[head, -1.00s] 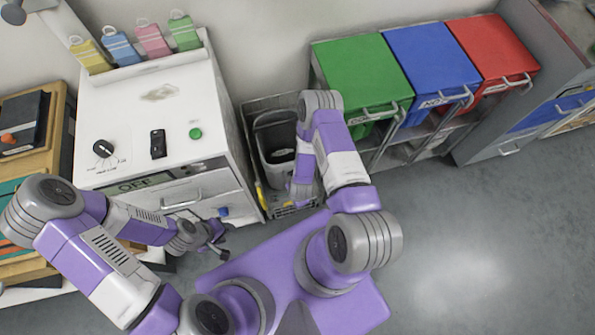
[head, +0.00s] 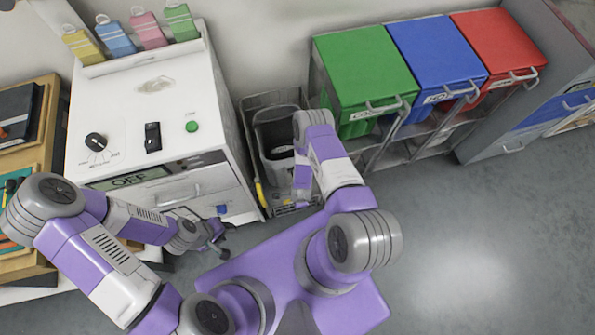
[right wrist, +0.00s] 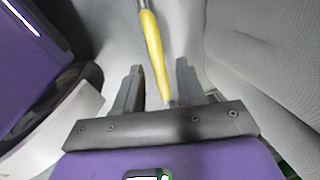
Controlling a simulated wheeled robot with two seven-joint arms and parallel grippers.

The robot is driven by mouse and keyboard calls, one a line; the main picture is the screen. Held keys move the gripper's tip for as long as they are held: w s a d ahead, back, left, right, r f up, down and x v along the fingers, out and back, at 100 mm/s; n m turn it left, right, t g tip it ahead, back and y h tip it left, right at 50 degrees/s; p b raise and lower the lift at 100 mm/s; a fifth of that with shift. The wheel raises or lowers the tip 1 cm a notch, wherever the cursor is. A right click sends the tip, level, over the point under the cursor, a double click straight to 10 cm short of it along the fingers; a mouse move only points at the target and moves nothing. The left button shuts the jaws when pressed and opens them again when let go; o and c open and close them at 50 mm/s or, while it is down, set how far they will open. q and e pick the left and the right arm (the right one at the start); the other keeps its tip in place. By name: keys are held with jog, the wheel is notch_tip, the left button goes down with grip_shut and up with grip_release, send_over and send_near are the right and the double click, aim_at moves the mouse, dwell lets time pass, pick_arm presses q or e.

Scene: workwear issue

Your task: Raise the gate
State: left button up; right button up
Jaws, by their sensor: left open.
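A white cabinet (head: 205,75) stands at left in the head view, with an OFF display (head: 130,180), a dial (head: 96,142), a black rocker switch (head: 153,137) and a green button (head: 192,126) on it. Its front panel has a bar handle (head: 178,197) and a small blue part (head: 222,210); I cannot tell for sure whether this panel is the gate. My left gripper (head: 217,240) is open and empty, low in front of that panel. My right gripper (right wrist: 157,82) is open in the right wrist view, a yellow rod (right wrist: 150,45) showing between its fingers; contact is unclear.
A crate (head: 247,125) holding a grey bin (head: 268,125) stands right of the cabinet, beside my right arm. Green (head: 360,75), blue (head: 432,55) and red (head: 495,45) lidded bins stand further right. Coloured tags (head: 117,38) line the cabinet's back. The floor at right is clear.

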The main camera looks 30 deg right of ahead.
jog(key=shift+c, duration=0.5)
grip_shut()
notch_tip(320, 180, up, 18)
jog(key=p, duration=1.3)
jog(key=shift+f, duration=0.25)
jog(key=shift+w, duration=0.1)
jog(key=shift+o, duration=0.5)
grip_release()
